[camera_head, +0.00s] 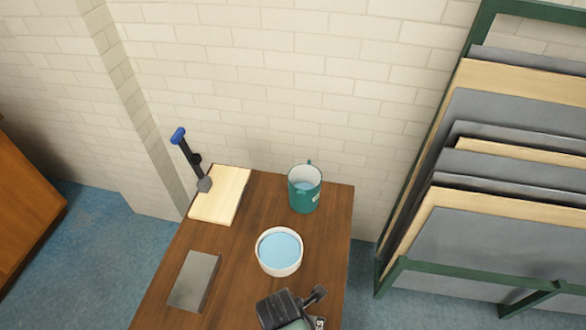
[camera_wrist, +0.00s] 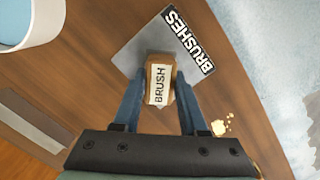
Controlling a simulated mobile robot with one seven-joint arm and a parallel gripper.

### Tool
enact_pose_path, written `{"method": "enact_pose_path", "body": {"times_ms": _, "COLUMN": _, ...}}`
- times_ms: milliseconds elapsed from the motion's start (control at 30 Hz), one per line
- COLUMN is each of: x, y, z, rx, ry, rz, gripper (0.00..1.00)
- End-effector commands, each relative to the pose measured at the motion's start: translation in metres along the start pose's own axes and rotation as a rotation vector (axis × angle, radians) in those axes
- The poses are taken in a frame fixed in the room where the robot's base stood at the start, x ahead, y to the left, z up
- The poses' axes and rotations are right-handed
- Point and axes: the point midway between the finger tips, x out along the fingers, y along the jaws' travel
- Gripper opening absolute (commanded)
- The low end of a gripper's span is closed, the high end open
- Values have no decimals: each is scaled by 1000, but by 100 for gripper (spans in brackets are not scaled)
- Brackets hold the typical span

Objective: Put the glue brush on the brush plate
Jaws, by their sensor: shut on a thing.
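The glue brush (camera_wrist: 159,86), a brown handle with a white BRUSH label, is between the two blue fingers of my gripper (camera_wrist: 158,80) in the wrist view. My gripper is shut on it. The brush plate (camera_wrist: 148,38) is a flat grey sheet lettered BRUSHES, just beyond and partly behind the brush. I cannot tell whether the brush touches it. The bristles are hidden. In the head view, my dark hand is at the bottom edge, and a lettered corner of the brush plate (camera_head: 319,323) shows beside it. The brush cannot be made out there.
On the wooden table (camera_head: 225,250) stand a white bowl of pale blue liquid (camera_head: 279,252), a green mug (camera_head: 305,190), a grey block (camera_head: 193,281), and a pale board (camera_head: 220,196) with a blue-handled tool (camera_head: 190,160). Pale scraps (camera_wrist: 222,124) lie near my right finger. A panel rack (camera_head: 490,170) stands right.

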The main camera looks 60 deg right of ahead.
Motion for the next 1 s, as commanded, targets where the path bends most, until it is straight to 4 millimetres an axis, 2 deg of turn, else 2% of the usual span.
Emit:
{"method": "enact_pose_path", "body": {"times_ms": 200, "x": 4, "y": 0, "z": -1, "rx": 0, "ry": 0, "rz": 0, "gripper": 0}}
{"method": "enact_pose_path", "body": {"times_ms": 233, "x": 3, "y": 0, "z": 0, "rx": 0, "ry": 0, "rz": 0, "gripper": 45}}
{"method": "enact_pose_path", "body": {"times_ms": 367, "x": 3, "y": 0, "z": 0, "rx": 0, "ry": 0, "rz": 0, "gripper": 69}}
{"method": "enact_pose_path", "body": {"times_ms": 400, "x": 3, "y": 0, "z": 0, "rx": 0, "ry": 0, "rz": 0, "gripper": 72}}
{"method": "enact_pose_path", "body": {"times_ms": 767, "x": -3, "y": 0, "z": 0, "rx": 0, "ry": 0, "rz": 1, "gripper": 72}}
{"method": "enact_pose_path", "body": {"times_ms": 867, "x": -13, "y": 1, "z": 0, "rx": 0, "ry": -1, "rz": 3, "gripper": 72}}
{"method": "enact_pose_path", "body": {"times_ms": 1000, "x": -39, "y": 2, "z": 0, "rx": -1, "ry": -1, "rz": 5, "gripper": 72}}
